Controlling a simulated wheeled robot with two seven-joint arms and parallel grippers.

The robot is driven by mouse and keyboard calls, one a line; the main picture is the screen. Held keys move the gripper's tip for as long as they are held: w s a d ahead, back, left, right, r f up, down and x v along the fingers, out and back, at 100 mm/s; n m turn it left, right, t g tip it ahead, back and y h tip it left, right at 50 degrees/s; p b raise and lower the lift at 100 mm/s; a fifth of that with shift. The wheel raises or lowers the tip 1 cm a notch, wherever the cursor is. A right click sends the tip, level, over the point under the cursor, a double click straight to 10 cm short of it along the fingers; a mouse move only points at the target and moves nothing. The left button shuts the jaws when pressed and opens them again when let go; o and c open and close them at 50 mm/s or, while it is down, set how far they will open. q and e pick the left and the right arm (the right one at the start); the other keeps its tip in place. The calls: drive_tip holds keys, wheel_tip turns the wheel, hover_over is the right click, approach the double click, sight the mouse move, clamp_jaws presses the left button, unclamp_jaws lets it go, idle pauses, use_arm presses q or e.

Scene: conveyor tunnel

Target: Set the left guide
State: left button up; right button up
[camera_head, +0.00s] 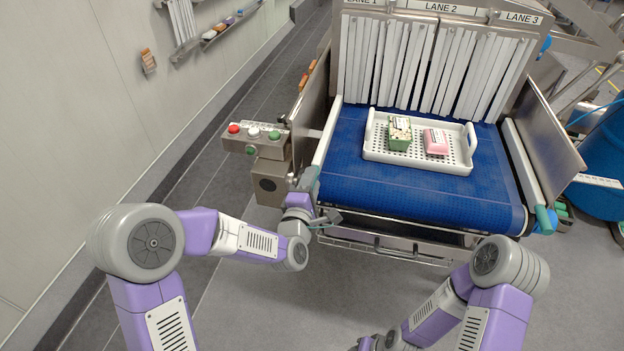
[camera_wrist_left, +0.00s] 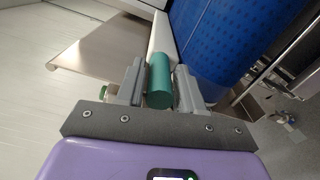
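The left guide (camera_head: 328,140) is a pale rail along the left edge of the blue belt, with a green handle (camera_head: 311,180) at its near end. In the left wrist view the green handle (camera_wrist_left: 160,82) lies between the two grey fingers of my left gripper (camera_wrist_left: 160,88), with a finger against each side. The pale rail (camera_wrist_left: 163,35) runs away behind it. In the head view my left gripper (camera_head: 306,193) is at the belt's near left corner, partly hidden by its own wrist. My right arm is low at the right; its gripper is out of view.
A white tray (camera_head: 372,150) with a green box (camera_head: 398,138) and a pink package (camera_head: 436,141) sits on the blue belt (camera_head: 400,187) before the strip curtain. A button box (camera_head: 254,133) stands left. The right guide (camera_head: 522,165) has a green handle (camera_head: 544,219).

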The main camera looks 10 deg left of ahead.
use_arm(q)
drive_tip(key=s, duration=0.6)
drive_tip(key=shift+s+a, duration=0.2)
drive_tip(key=shift+a, duration=0.15)
